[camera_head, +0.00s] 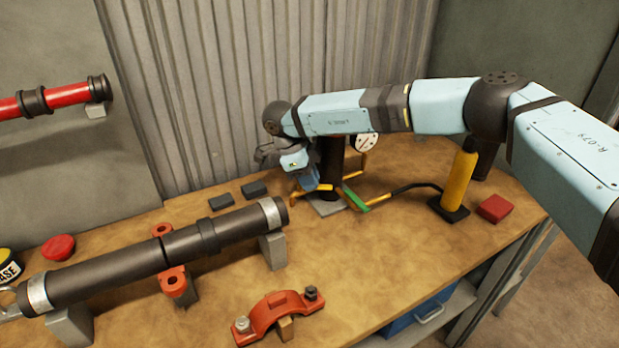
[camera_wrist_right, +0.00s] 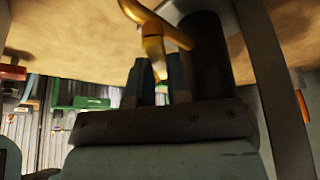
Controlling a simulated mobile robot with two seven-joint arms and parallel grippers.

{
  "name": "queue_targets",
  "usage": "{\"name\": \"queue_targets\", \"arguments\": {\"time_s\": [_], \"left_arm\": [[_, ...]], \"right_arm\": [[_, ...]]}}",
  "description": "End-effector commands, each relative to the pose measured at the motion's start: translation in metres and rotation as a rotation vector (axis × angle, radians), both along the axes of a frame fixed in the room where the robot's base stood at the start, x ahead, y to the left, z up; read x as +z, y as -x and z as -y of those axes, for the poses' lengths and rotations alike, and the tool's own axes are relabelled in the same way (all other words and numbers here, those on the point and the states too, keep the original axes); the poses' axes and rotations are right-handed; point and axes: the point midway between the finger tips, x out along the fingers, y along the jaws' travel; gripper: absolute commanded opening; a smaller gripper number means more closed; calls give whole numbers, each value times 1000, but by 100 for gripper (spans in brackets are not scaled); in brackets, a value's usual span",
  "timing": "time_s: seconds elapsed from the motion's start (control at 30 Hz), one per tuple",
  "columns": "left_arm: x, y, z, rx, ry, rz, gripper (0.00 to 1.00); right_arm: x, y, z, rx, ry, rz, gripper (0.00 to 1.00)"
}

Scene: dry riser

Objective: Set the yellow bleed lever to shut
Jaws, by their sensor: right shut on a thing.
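The yellow bleed lever (camera_head: 319,187) shows as a short yellow piece low beside a dark upright riser pipe (camera_head: 332,158) on the bench. In the right wrist view the yellow lever (camera_wrist_right: 152,42) is between the two dark fingertips. My right gripper (camera_head: 311,182) is shut on it, tipped down from the left side of the riser. The wrist and gripper hide part of the lever and the fitting in the head view, so its exact angle is hard to tell. My left gripper is not in view.
A green handle (camera_head: 355,198) and a white gauge (camera_head: 366,142) sit right of the riser. A black hose leads to a yellow cylinder (camera_head: 459,179) near a red block (camera_head: 495,208). A dark pipe (camera_head: 120,268) lies on supports at left. An orange clamp (camera_head: 277,312) lies in front.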

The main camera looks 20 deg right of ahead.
Motion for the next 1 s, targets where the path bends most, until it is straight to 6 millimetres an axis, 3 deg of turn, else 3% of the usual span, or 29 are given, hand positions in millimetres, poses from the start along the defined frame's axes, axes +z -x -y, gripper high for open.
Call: {"name": "queue_targets", "arguments": {"time_s": [0.53,0.57,0.67,1.0], "left_arm": [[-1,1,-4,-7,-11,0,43],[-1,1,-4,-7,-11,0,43],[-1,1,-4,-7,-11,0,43],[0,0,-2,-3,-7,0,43]], "right_arm": [[-1,0,-1,-26,-2,1,0],[-1,0,-1,-26,-2,1,21],[0,0,0,-26,-2,1,43],[3,-1,-2,-26,-1,2,43]]}}
